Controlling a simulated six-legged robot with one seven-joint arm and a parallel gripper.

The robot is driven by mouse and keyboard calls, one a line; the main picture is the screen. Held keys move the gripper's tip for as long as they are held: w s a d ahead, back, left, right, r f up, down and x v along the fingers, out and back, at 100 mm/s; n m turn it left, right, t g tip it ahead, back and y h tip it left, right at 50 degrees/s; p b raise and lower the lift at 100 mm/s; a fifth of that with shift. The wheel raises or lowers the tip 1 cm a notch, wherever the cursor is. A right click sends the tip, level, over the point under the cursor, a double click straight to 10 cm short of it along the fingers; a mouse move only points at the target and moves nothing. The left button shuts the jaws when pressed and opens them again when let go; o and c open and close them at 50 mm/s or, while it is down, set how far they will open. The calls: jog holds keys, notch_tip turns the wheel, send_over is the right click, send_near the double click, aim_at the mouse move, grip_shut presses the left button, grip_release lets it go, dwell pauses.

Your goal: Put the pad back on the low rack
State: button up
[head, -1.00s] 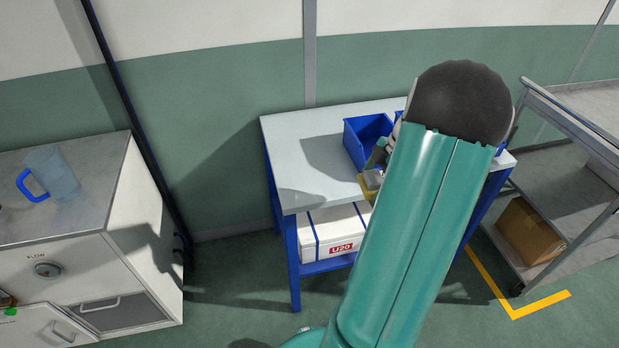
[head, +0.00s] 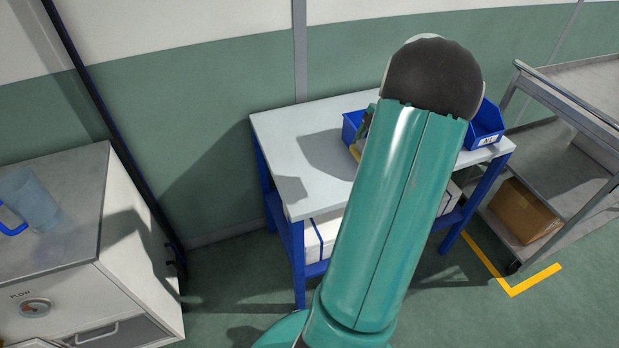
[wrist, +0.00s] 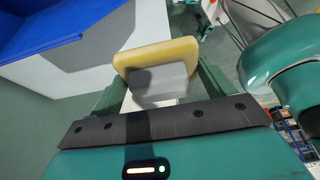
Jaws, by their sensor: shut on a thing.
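The pad has a yellow layer (wrist: 160,53) and a grey block (wrist: 158,82). In the wrist view my gripper (wrist: 158,88) is shut on the grey block, with the yellow layer beyond it. In the head view my arm hides most of the gripper; a small yellow edge (head: 355,153) shows beside the arm, above the white-topped table (head: 285,135). I cannot make out for sure which thing is the low rack. The table's lower shelf (head: 318,268) is partly hidden by my arm.
Blue bins stand on the table, one (head: 484,125) right of my arm and one (head: 353,124) partly behind it. A white box (head: 328,234) sits below. A grey cart (head: 562,170) holds a carton (head: 525,210). A cabinet (head: 140,235) bears a jug (head: 32,200). The tabletop's left part is clear.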

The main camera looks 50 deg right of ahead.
jog(key=w+a+f, duration=0.4)
jog(key=w, duration=0.3)
send_over(314, 183)
jog(key=s+d, duration=0.2)
jog(key=f, duration=0.4)
jog(key=shift+w+a+f, duration=0.2)
jog(key=shift+w+f, duration=0.05)
jog(key=shift+f, duration=0.15)
jog(key=f, duration=0.2)
jog(key=w+f, duration=0.1)
jog(key=shift+a+f, duration=0.2)
jog(key=shift+f, duration=0.4)
jog(key=o, duration=0.8)
jog(key=shift+f, duration=0.15)
